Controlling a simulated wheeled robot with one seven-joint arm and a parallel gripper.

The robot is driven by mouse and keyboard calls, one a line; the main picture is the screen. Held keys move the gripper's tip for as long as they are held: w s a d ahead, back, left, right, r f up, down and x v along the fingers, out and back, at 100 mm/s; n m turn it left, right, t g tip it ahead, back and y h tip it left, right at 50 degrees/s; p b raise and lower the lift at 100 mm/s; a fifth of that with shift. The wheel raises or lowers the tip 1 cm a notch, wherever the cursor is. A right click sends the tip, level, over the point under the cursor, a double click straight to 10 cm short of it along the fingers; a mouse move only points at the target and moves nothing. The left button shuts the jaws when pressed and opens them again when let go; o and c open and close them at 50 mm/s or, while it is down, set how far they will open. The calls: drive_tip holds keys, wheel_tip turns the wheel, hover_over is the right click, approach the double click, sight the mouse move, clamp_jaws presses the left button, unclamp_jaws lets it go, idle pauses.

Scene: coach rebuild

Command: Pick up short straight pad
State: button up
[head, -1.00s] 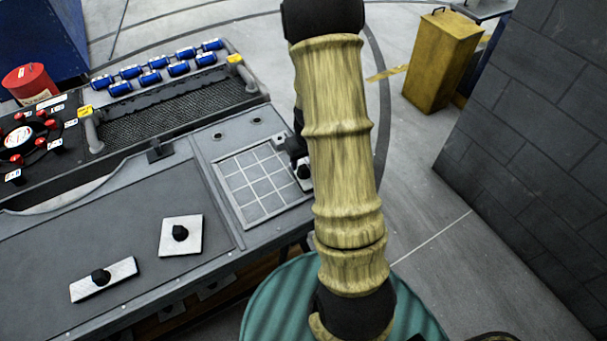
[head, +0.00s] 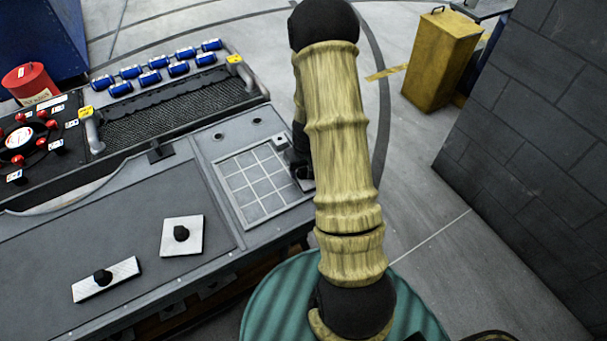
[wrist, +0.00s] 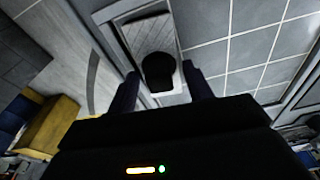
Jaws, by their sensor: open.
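A pale pad (wrist: 146,36) with a round black knob (wrist: 158,70) lies in the wrist view near the edge of a tiled grid. It looks like a short straight pad. My gripper (wrist: 160,76) is open, with one finger on each side of the knob; I cannot tell whether they touch it. In the head view my gripper (head: 300,166) is at the right edge of the grid, and my arm hides most of it and of that pad. Two other white pads with black knobs lie on the bench: a squarish one (head: 192,248) and a longer one (head: 124,272).
The grey bench (head: 60,240) carries a gridded plate (head: 240,191), blue cylinders (head: 150,77), a mesh tray (head: 165,110) and a dial panel (head: 20,138). A red can (head: 27,80) stands at left. A yellow bin (head: 440,62) and a grey block wall (head: 540,130) stand at right.

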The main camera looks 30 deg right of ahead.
drive_tip(key=c, duration=0.6)
drive_tip(key=shift+c, duration=0.2)
drive_tip(key=shift+r, duration=0.1)
wheel_tip(320, 180, up, 10)
drive_tip(key=shift+f, duration=0.1)
idle(0.5)
